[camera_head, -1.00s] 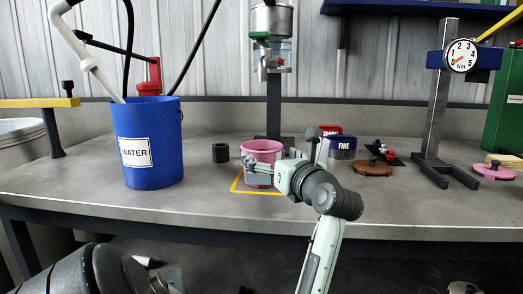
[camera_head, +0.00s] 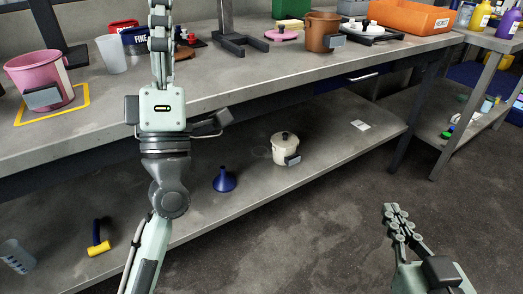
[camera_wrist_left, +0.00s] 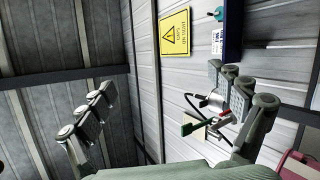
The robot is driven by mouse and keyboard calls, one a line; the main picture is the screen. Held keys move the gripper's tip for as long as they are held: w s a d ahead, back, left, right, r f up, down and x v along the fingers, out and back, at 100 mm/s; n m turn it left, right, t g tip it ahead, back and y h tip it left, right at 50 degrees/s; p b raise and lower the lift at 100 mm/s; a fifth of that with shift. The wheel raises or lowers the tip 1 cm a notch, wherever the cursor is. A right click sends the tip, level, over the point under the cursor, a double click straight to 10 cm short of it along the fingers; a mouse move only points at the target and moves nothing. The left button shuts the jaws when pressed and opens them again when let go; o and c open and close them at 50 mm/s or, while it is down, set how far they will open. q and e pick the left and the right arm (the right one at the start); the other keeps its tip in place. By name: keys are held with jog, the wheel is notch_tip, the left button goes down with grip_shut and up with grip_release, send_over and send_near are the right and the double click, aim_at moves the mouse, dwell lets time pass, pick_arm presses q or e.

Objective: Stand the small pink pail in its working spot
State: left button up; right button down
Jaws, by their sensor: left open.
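The small pink pail (camera_head: 36,72) stands upright at the far left of the head view, on the table. A grey block is on its near side. It stands within the yellow outline (camera_head: 62,110), with part of the outline hidden behind it. My left gripper (camera_head: 160,28) is over the table to the right of the pail, apart from it, seen edge-on. The left wrist view shows its fingers (camera_wrist_left: 165,115) spread wide with nothing between them. My right gripper (camera_head: 394,212) is low at the right, over the floor, with no object visible in it; its finger gap is unclear.
A clear cup (camera_head: 112,55) and a blue FINE container (camera_head: 135,42) stand between pail and left gripper. A brown pail (camera_head: 321,32) and an orange bin (camera_head: 408,17) are further right. The lower shelf holds a white pot (camera_head: 285,149) and a blue funnel (camera_head: 224,180).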

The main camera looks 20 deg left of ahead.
pick_arm(q)
jog(key=w+d+f+m+g+h, duration=0.1)
jog(key=w+d+f+m+h, duration=0.1)
jog(key=d+f+m+h, duration=0.8)
jog(key=s+d+f+m+g+h, duration=0.1)
jog(key=d+f+m+g+h, duration=0.1)
jog(key=f+m+g, duration=0.3)
jog(key=s+d+f+m+g+h, duration=0.1)
jog(key=f+m+g, duration=0.4)
jog(key=f, duration=0.8)
jog(key=shift+s+d+f+m+h, duration=0.2)
jog(key=shift+d+m+h, duration=0.55)
jog(key=shift+m, duration=0.45)
